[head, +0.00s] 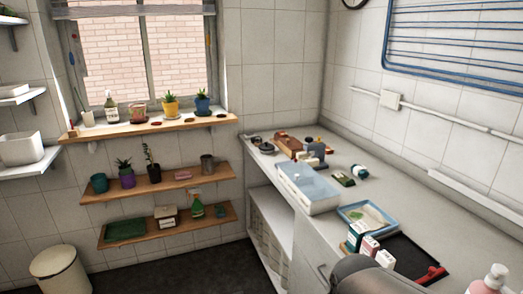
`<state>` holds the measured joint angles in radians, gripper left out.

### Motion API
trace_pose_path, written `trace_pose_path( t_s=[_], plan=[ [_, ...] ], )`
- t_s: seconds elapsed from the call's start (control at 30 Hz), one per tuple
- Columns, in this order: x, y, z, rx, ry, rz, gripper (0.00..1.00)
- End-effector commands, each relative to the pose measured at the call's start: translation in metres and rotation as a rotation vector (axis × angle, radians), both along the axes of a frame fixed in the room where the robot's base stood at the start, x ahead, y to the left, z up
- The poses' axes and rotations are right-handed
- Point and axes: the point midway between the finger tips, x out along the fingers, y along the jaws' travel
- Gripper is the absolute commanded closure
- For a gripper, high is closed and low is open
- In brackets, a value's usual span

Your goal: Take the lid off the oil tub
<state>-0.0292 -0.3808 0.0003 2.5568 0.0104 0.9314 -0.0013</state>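A long, pale box-shaped tub (312,204) stands on the counter, and I take it for the oil tub, though no label is readable. Its flat, bluish top (306,180) looks like a lid lying on it. The contents are not visible. My gripper is not in view. A grey rounded shape at the bottom edge looks like part of my arm, in front of the tub and apart from it.
A blue tray (347,211) and small boxes (369,246) stand nearer on the counter. A black tray (405,250) holds a red-handled item (432,274). A pump bottle (491,281) stands at bottom right. Small items (316,150) crowd behind the tub. A wall runs along the right.

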Motion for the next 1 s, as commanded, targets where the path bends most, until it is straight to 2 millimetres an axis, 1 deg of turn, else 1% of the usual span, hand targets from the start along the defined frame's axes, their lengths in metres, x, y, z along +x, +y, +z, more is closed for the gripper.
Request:
trace_pose_path(
  t_s=[0.37,0.4,0.47,0.5,0.6,1.0],
  plan=[
    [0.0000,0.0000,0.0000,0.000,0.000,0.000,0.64],
    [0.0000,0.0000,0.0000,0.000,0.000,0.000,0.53],
    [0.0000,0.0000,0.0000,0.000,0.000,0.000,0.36],
    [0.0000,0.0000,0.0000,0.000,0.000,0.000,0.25],
    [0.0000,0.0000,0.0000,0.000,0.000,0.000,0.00],
    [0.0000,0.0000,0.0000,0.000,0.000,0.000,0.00]
  ],
)
